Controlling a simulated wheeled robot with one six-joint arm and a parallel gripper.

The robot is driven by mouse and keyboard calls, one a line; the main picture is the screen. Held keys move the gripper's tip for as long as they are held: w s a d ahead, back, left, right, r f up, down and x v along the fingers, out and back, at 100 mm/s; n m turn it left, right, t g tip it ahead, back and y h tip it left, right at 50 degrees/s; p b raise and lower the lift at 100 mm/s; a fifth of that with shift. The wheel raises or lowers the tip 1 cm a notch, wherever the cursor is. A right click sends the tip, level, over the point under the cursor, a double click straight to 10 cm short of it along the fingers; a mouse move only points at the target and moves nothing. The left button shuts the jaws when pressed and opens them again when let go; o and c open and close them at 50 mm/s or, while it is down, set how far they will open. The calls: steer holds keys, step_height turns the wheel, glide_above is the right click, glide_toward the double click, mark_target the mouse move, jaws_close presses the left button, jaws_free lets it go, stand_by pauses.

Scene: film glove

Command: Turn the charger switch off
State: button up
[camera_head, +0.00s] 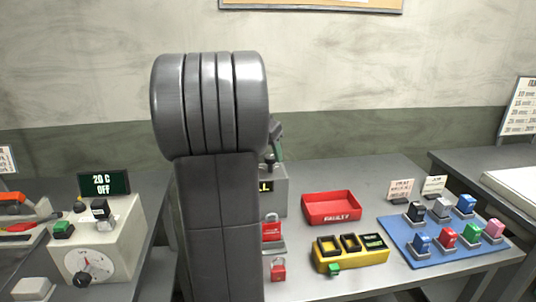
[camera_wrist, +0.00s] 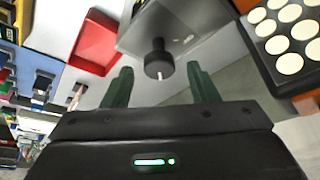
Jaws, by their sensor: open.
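A grey box (camera_head: 279,185) stands on the table, largely hidden behind my arm. Its display shows only the end of a word, "L". I take it to be the charger, but no label confirms this. A black round knob (camera_wrist: 158,58) with a pale pointer mark sits on the box's grey face (camera_wrist: 190,22) in the wrist view. My gripper (camera_wrist: 159,70) is open, its two green fingers apart on either side of the knob, apparently not touching it. In the head view my gripper (camera_head: 275,145) shows partly beside my arm, above the box.
A red tray (camera_head: 331,207) lies right of the box. Further right are a yellow slotted block (camera_head: 350,262) and a blue mat (camera_head: 408,254) with several coloured blocks.

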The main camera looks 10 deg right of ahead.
steer(key=shift+w+d+f, duration=0.1)
steer(key=shift+d+f, duration=0.05)
steer(key=shift+f, duration=0.4)
steer(key=c, duration=1)
